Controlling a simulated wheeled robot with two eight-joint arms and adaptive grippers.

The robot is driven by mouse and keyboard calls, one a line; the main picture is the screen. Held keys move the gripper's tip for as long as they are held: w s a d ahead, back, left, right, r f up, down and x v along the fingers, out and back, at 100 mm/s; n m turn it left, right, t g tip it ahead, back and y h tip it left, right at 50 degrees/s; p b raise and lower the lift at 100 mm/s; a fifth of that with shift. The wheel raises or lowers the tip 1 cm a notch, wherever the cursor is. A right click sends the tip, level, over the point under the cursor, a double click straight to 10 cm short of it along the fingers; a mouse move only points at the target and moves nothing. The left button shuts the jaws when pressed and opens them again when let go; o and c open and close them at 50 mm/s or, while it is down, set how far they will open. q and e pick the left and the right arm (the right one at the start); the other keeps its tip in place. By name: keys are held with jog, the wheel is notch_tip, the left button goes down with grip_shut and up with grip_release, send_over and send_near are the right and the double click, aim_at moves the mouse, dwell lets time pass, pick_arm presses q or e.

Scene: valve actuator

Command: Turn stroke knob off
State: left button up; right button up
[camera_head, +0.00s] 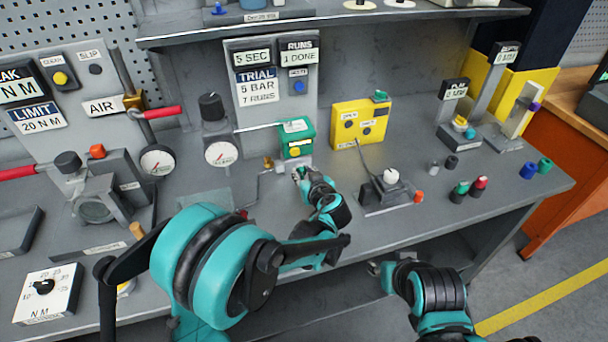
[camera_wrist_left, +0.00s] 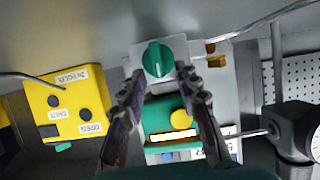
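A round green knob (camera_wrist_left: 157,58) with a pale line across its face sits on a grey plate in the left wrist view. I take it to be the stroke knob, but no label on it is readable. My left gripper (camera_wrist_left: 161,74) is open, with one finger on each side of the view and the knob just beyond and between the tips; contact cannot be told. In the head view my left gripper (camera_head: 299,172) is in front of the green box (camera_head: 297,128), and the knob is hidden there. My right gripper (camera_head: 376,268) is low near the bench's front edge, its fingers unclear.
A yellow box (camera_head: 360,123) with labelled buttons stands right of the green box. A round gauge (camera_head: 221,153) stands to its left. A small base with a white-topped lever (camera_head: 390,175) is on the right. Several coloured caps lie farther right on the bench.

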pick_arm(q)
grip_shut()
jog(key=shift+d, duration=0.1)
jog(key=m+y, duration=0.1)
jog(key=d+m, duration=0.1)
jog(key=shift+w+f+m+y, duration=0.15)
jog(key=shift+m+y, duration=0.25)
jog(key=shift+d+f+m+y+b, duration=0.1)
jog(key=shift+d+m+y+b, duration=0.1)
jog(key=shift+m+y+b, duration=0.6)
jog(key=shift+g, duration=0.3)
